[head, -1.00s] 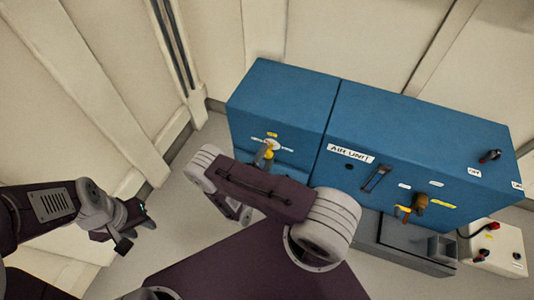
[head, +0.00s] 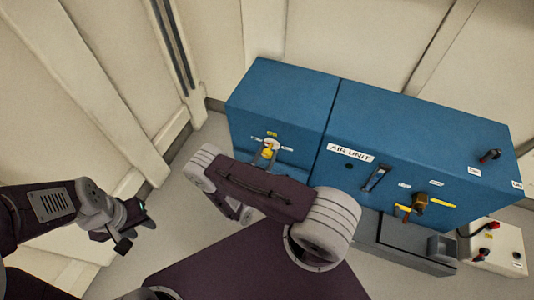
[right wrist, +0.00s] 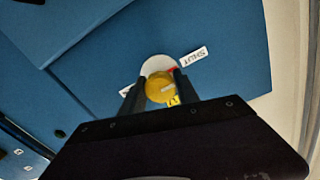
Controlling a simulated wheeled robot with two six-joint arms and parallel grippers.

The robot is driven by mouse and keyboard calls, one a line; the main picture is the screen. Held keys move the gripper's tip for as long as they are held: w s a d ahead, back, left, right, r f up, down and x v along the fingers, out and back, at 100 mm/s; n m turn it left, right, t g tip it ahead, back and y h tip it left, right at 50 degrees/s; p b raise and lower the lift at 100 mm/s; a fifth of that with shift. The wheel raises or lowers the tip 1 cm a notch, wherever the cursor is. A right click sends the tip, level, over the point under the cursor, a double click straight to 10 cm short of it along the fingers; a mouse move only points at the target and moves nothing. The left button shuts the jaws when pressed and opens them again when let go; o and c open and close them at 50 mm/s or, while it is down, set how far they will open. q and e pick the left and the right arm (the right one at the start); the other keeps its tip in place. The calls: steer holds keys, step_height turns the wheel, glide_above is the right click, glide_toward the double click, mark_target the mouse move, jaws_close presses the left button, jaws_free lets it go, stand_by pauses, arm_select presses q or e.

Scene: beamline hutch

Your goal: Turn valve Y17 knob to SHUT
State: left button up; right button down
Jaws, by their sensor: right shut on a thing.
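The valve knob (right wrist: 160,87) is yellow and sits on a round white plate (right wrist: 155,65) on the blue cabinet. In the right wrist view a SHUT label (right wrist: 194,57) is beside the plate, with a red mark between them; another label on the other side is partly hidden. My right gripper (right wrist: 156,84) is shut on the knob, one finger on each side. In the head view the knob (head: 267,153) shows on the left cabinet's front, under a small yellow tag (head: 272,134). My left gripper (head: 142,207) hangs away from the cabinets at the left; its jaw opening is unclear.
The larger blue cabinet marked AIR UNIT (head: 351,153) carries a black handle (head: 376,178), a brass valve with yellow lever (head: 411,207) and a switch (head: 490,155). A grey box (head: 412,245) and a white box (head: 497,248) stand below. Open floor lies at the left.

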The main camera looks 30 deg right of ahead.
stand_by(0.4)
steer(key=c, duration=0.9)
jaws_free()
steer(key=shift+s+a, duration=0.1)
steer(key=p+v, duration=0.3)
steer(key=v, duration=0.6)
